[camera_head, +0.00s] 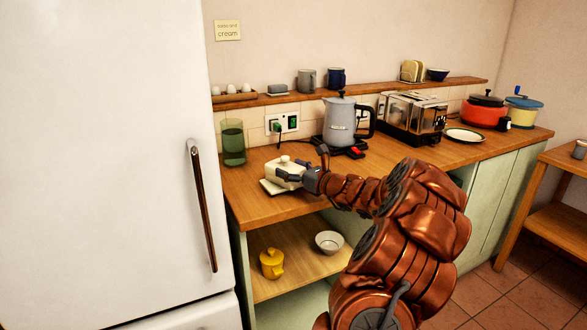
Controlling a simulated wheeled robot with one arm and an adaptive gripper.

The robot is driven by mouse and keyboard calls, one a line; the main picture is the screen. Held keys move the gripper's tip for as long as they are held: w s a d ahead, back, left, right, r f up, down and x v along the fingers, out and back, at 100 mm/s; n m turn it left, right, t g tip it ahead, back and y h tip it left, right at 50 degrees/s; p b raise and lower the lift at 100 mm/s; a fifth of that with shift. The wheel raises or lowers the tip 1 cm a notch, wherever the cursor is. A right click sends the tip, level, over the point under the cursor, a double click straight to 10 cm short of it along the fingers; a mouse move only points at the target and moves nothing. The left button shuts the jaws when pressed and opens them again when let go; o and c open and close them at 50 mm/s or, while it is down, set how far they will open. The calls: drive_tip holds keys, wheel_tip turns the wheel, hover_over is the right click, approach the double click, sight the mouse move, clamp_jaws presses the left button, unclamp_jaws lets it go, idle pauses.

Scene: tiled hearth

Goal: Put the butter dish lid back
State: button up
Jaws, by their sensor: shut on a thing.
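The butter dish lid (283,169) is a cream-white block with a small knob on top. It is on the wooden counter's left part, in the head view. The pale butter dish base (271,187) shows as a flat edge under and to the left of the lid. My gripper (301,167) reaches in from the right with dark fingers at the lid and is shut on it. I cannot tell whether the lid touches the base or is held just above it. The arm and fingers hide the lid's right side.
A green glass (233,146) stands left of the dish, by the white fridge (110,150). A grey kettle (340,122) and a toaster (411,118) stand behind and right. A white plate (464,135) lies farther right. A yellow pot (271,263) and a bowl (329,242) sit below.

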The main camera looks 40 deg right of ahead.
drive_tip(key=o, duration=1.3)
drive_tip(key=shift+c, duration=0.2)
drive_tip(key=shift+s+r, duration=0.1)
drive_tip(key=s, duration=1.2)
drive_tip(key=shift+d, duration=0.35)
drive_tip(key=shift+w, duration=0.1)
drive_tip(key=shift+w, duration=0.15)
